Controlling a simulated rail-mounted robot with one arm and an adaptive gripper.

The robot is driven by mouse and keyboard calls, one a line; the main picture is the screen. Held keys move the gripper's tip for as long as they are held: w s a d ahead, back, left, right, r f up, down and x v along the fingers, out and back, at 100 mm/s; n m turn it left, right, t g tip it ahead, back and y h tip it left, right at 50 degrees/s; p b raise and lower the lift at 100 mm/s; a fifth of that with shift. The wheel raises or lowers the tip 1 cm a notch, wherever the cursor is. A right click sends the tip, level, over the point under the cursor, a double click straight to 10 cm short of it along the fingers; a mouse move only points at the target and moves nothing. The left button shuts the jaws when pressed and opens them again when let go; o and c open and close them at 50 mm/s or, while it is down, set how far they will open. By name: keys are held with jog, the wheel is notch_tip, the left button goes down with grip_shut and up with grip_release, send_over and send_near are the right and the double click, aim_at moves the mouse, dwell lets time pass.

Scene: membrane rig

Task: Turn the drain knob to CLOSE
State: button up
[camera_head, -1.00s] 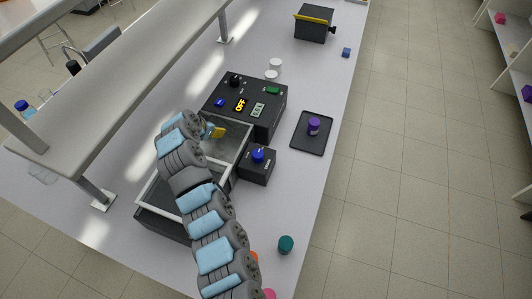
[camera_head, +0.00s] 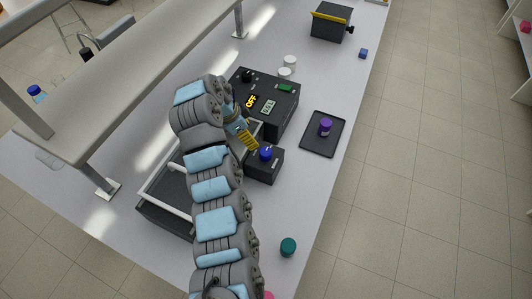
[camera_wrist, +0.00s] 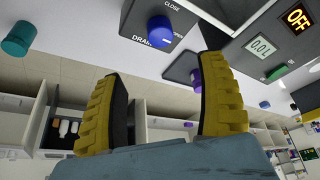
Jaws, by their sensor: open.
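The drain knob (camera_head: 265,153) is a blue cylinder on top of a small black box (camera_head: 262,170). In the wrist view the knob (camera_wrist: 161,32) shows near the top centre, with the words CLOSE and DRAIN printed on the panel around it. Another label beside it is partly hidden. My gripper (camera_head: 249,141) is just left of and above the knob in the head view. In the wrist view my gripper's (camera_wrist: 160,72) yellow fingers are spread apart, with nothing between them and the knob beyond their tips.
A black control box (camera_head: 281,113) with an OFF display stands behind the drain box. A framed tray unit (camera_head: 158,183) lies left, partly behind my arm. A black tray (camera_head: 316,143) holds a purple-capped item (camera_head: 325,127) at right. A teal cylinder (camera_head: 288,247) stands on the clear front bench.

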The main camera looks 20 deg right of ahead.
aim_at(265, 152)
jog(key=p+x, duration=0.1)
jog(key=x, duration=1.4)
jog(key=shift+w+p, duration=0.1)
jog(key=shift+p, duration=0.25)
jog(key=c, duration=1.2)
